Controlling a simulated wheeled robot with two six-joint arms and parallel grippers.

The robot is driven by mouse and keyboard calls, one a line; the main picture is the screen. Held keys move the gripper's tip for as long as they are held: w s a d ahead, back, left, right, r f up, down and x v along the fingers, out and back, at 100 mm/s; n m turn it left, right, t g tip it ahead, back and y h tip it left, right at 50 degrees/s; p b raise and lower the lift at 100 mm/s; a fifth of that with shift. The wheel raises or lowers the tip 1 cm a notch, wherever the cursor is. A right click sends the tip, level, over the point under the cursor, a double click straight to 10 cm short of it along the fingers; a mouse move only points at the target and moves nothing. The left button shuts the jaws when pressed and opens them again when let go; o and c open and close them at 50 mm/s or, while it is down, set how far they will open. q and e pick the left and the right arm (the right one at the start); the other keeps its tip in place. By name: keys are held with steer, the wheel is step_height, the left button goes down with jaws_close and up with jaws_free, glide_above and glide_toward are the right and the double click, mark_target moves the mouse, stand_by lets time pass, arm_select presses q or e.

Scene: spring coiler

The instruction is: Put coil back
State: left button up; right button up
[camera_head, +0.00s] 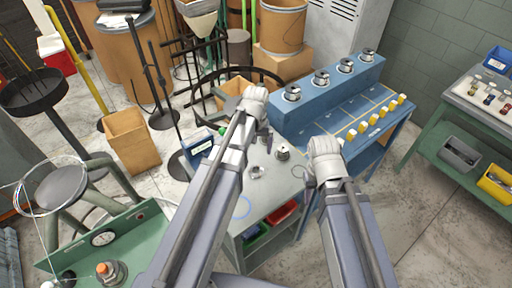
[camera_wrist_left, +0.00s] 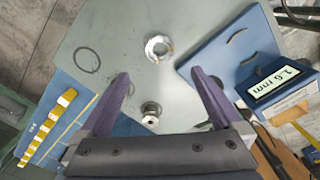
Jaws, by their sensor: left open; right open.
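A shiny ring-shaped coil (camera_head: 255,172) lies on the grey table (camera_head: 270,190); it also shows in the left wrist view (camera_wrist_left: 158,47). A small metal spool-like piece (camera_head: 283,152) stands near it and appears between and below the fingers in the left wrist view (camera_wrist_left: 151,112). My left gripper (camera_head: 256,104) is over the far side of the table, its fingers (camera_wrist_left: 164,87) apart with nothing held. My right gripper (camera_head: 325,155) is at the table's right side, open; its fingertips are mostly hidden. Several metal spools (camera_head: 292,93) stand on the blue rack (camera_head: 310,105).
A blue gauge (camera_head: 200,147) reads 1.6 mm in the left wrist view (camera_wrist_left: 280,82). Yellow tags (camera_head: 376,118) line the rack's lower shelf. A red bin (camera_head: 283,214) sits under the table. A green bench (camera_head: 110,240) is at left. The table's front has some free room.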

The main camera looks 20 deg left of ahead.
arm_select(q)
steer(key=s+d+m+y, duration=0.1)
steer(key=s+d+m, duration=0.5)
steer(key=s+d, duration=0.4)
steer(key=s, duration=0.4)
steer(key=shift+d, duration=0.25)
steer(key=shift+s, duration=0.1)
steer(key=shift+f+b, duration=0.8)
steer(key=shift+b, duration=0.05)
steer(key=shift+c, duration=0.2)
